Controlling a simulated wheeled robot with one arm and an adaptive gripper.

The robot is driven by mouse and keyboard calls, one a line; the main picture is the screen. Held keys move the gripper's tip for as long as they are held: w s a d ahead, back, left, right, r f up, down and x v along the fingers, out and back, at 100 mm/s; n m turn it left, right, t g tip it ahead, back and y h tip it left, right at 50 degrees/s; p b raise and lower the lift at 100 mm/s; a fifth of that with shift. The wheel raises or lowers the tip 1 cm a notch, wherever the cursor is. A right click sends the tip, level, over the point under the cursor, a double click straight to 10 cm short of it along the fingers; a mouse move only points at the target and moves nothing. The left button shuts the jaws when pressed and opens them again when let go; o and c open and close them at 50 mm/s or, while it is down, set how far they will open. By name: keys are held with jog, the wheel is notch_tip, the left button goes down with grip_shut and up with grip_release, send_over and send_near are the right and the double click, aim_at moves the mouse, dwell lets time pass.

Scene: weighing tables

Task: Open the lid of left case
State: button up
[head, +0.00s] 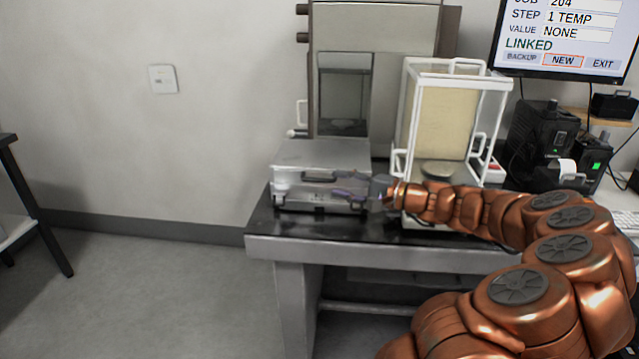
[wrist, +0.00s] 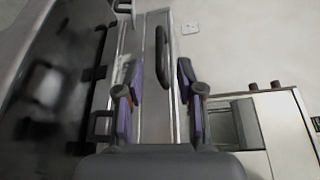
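The left case (head: 300,196) is a silver metal box on the left end of the dark table, with its lid (head: 310,153) closed. A dark handle (head: 320,177) is on its front. In the wrist view, the metallic case (wrist: 150,128) runs up the middle, with a black handle (wrist: 162,52) ahead. My gripper (head: 352,194) reaches in from the right at the front right of the case. In the wrist view, its purple-padded fingers (wrist: 158,98) are wide apart with nothing gripped between them. Contact with the case cannot be told.
A white-framed balance cabinet (head: 411,90) stands right of the case. A grey machine (head: 375,28) stands behind. The table (head: 350,247) has little bare room in front. A monitor (head: 560,40) and black devices (head: 535,135) are at the right. Open floor lies at the left.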

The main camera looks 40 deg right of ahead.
aim_at(324, 181)
jog(key=shift+x, duration=3.15)
jog(key=shift+c, duration=0.4)
grip_shut()
